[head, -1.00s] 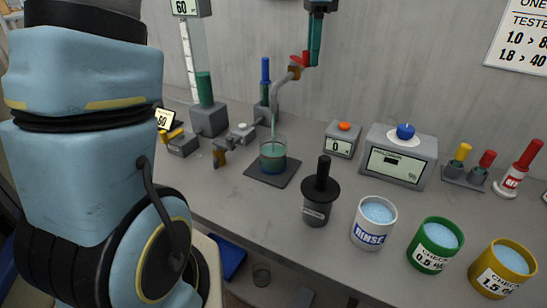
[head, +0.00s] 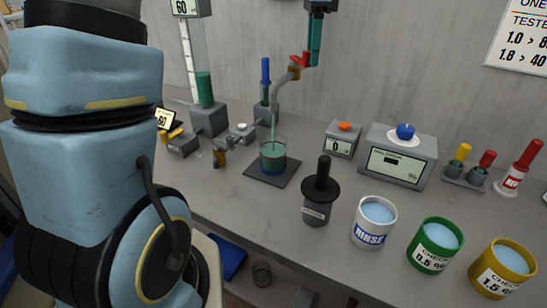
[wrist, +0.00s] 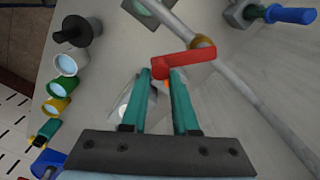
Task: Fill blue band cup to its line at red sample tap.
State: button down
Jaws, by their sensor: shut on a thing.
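A clear cup (head: 273,150) with a dark blue lower part stands upright on a dark square pad (head: 288,178) under the spout. It holds teal liquid, and a thin teal stream runs into it. Its line cannot be read clearly. The sample tap (head: 276,92) has a curved grey spout and a red handle (head: 303,58). My gripper (head: 315,58) has teal fingers and is shut on the red handle, above and right of the cup. In the wrist view, the red handle (wrist: 184,63) lies at the fingertips (wrist: 160,74).
A blue-handled tap (head: 265,80) stands just behind. Right of the cup are a small display box (head: 342,140), a larger meter (head: 398,165), a black-capped holder (head: 317,205), and a rinse cup (head: 372,228). Green (head: 436,250) and yellow (head: 500,275) check cups stand farther right.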

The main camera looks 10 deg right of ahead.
jog(key=shift+w+a+r, duration=0.15)
jog(key=shift+w+a, duration=0.1)
jog(key=shift+w, duration=0.2)
jog(key=w+d+n+p, duration=0.1)
jog(key=n, duration=0.1)
jog(key=w+d+n+p, duration=0.1)
jog(key=n+p, duration=0.1)
jog(key=n, duration=0.1)
jog(key=w+d+n+p, duration=0.1)
jog(key=n+p, duration=0.1)
jog(key=n, duration=0.1)
jog(key=shift+d, duration=0.1)
jog(key=c, duration=1)
grip_release()
jog(key=shift+w, duration=0.1)
jog(key=o, duration=1)
jog(key=shift+s+d, duration=0.15)
jog(key=shift+s, duration=0.1)
jog(key=shift+p, duration=0.3)
